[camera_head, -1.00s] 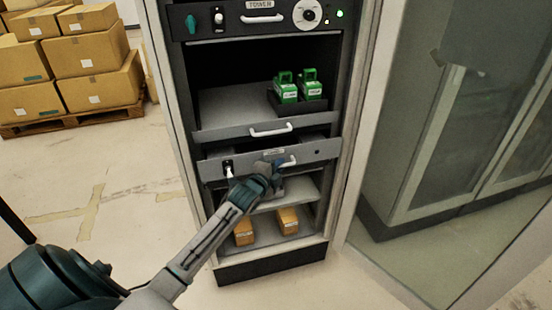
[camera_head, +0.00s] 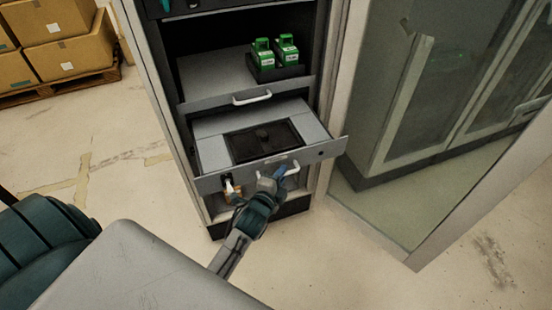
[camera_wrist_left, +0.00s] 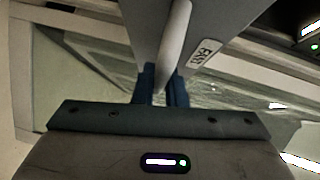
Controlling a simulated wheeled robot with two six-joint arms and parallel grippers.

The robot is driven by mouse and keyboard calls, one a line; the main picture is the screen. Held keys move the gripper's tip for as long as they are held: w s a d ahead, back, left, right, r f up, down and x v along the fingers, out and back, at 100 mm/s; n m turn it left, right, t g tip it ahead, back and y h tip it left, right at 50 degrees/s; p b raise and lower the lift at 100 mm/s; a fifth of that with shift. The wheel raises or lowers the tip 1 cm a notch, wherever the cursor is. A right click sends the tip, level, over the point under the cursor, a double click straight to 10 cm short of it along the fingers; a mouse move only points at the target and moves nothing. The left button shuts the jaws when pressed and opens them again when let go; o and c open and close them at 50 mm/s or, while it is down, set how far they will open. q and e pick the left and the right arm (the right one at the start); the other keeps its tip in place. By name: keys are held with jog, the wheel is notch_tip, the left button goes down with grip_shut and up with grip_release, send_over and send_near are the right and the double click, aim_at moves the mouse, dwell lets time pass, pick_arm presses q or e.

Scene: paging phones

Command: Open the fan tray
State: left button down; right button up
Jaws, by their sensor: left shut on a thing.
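The fan tray (camera_head: 212,155) is a grey drawer pulled out of the tall rack, with a dark recessed panel (camera_head: 264,141) in its floor. Its front carries a white handle (camera_head: 292,170), a small switch on the left and a round lock on the right. My left gripper (camera_head: 272,181) is at the handle. In the left wrist view, the blue fingers of my left gripper (camera_wrist_left: 160,86) are shut on the handle bar (camera_wrist_left: 174,45), beside a label reading FAN (camera_wrist_left: 205,53). My right gripper is not in view.
Above it, a shelf with its own white handle (camera_head: 252,98) bears two green units (camera_head: 275,52) in a dark holder. A glass-fronted cabinet (camera_head: 440,90) stands right. Cardboard boxes (camera_head: 62,45) sit far left. The left floor is clear.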

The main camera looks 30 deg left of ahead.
pick_arm(q)
jog(key=shift+s+d, duration=0.65)
jog(key=shift+d, duration=0.1)
jog(key=c, duration=1.5)
grip_release()
jog(key=s+r, duration=0.1)
jog(key=s, duration=0.9)
jog(key=shift+s+d+r, duration=0.2)
jog(key=shift+s+d, duration=0.15)
